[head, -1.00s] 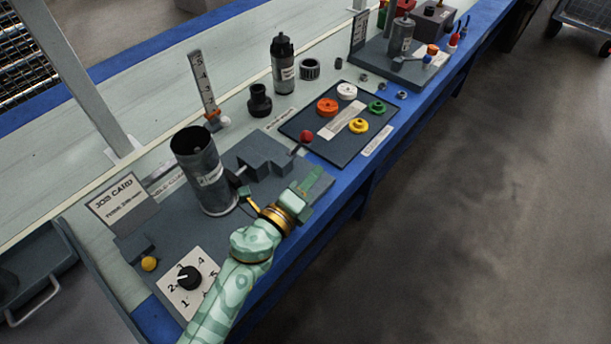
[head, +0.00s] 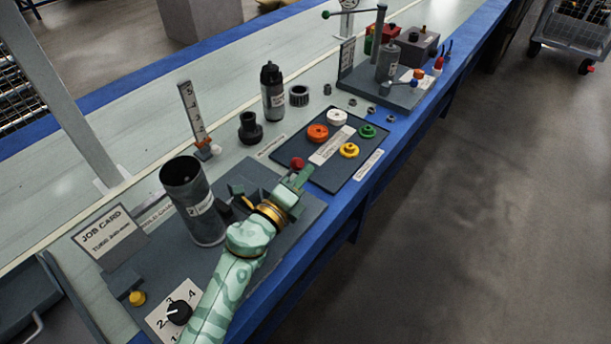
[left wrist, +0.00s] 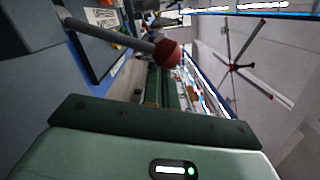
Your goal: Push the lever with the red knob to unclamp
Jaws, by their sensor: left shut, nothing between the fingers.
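The red knob (head: 297,163) sits on the end of the lever by the clamp, just beyond my left gripper's fingertips. My left gripper (head: 301,178) is shut and empty, close to the knob; I cannot tell whether they touch. In the left wrist view the red knob (left wrist: 168,53) tops a grey lever (left wrist: 115,36) that slants in from the upper left, beside the green fingers (left wrist: 158,85). The dark tube (head: 200,205) stands upright in the clamp fixture. The arm hides part of the clamp (head: 240,190). My right gripper is not in view.
A dark tray (head: 358,168) with several coloured caps lies right of the knob. A job card (head: 103,237), a numbered dial (head: 178,312) and a yellow button (head: 137,298) are at the left. A black bottle (head: 273,92) and a lever press (head: 385,60) stand farther back.

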